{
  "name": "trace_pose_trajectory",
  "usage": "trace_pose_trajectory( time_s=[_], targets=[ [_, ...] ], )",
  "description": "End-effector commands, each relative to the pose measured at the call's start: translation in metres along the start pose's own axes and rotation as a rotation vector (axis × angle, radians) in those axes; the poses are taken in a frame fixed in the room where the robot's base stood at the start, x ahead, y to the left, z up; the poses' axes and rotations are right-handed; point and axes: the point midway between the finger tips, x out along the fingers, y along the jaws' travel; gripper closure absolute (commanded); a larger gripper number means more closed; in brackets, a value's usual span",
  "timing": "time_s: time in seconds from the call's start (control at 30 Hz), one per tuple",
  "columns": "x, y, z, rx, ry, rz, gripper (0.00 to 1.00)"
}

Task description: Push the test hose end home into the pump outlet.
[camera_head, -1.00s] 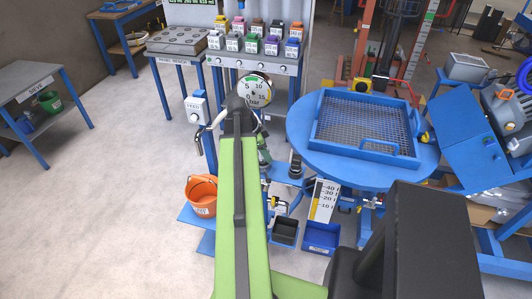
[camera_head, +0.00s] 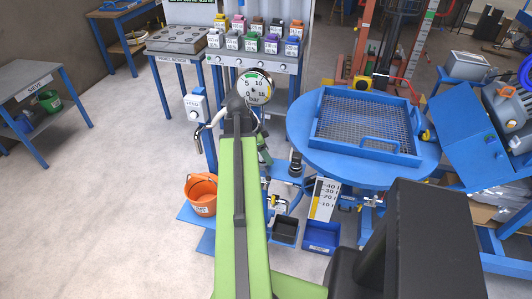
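My green arm reaches away from me up the middle of the view. Its dark far end stands in front of a round pressure gauge (camera_head: 256,86) marked in bar. My gripper's fingers are hidden behind the arm, so I cannot see whether they hold anything. A grey curved pipe or hose piece with a dark end (camera_head: 198,138) sticks out to the left of the arm's end; I cannot tell if it is the test hose. The pump outlet cannot be made out; the arm covers the area below the gauge.
An orange bucket (camera_head: 201,194) stands on a low blue platform left of my arm. A round blue table (camera_head: 301,132) with a mesh tray (camera_head: 366,124) is to the right. Black (camera_head: 285,230) and blue (camera_head: 321,238) bins sit low on the right.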

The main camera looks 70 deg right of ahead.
Motion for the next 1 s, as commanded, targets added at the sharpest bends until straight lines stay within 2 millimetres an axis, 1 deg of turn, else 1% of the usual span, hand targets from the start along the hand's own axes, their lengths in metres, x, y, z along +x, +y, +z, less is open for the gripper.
trace_pose_trajectory(
  time_s=[0.07, 0.17, 0.3, 0.5, 0.7, 0.83, 1.0],
  targets=[
    [-0.008, 0.0, -0.001, 0.0, 0.0, 0.0, 0.42],
    [-0.026, 0.0, -0.003, 0.0, 0.0, 0.0, 0.42],
    [-0.062, 0.0, -0.004, -0.002, 0.0, -0.001, 0.42],
    [-0.11, 0.0, -0.004, -0.002, 0.0, -0.001, 0.42],
    [-0.152, 0.0, -0.003, -0.002, 0.0, 0.0, 0.42],
    [-0.168, 0.0, -0.002, -0.001, 0.0, -0.001, 0.42],
    [-0.175, 0.0, 0.0, 0.0, 0.0, -0.001, 0.42]
  ],
)
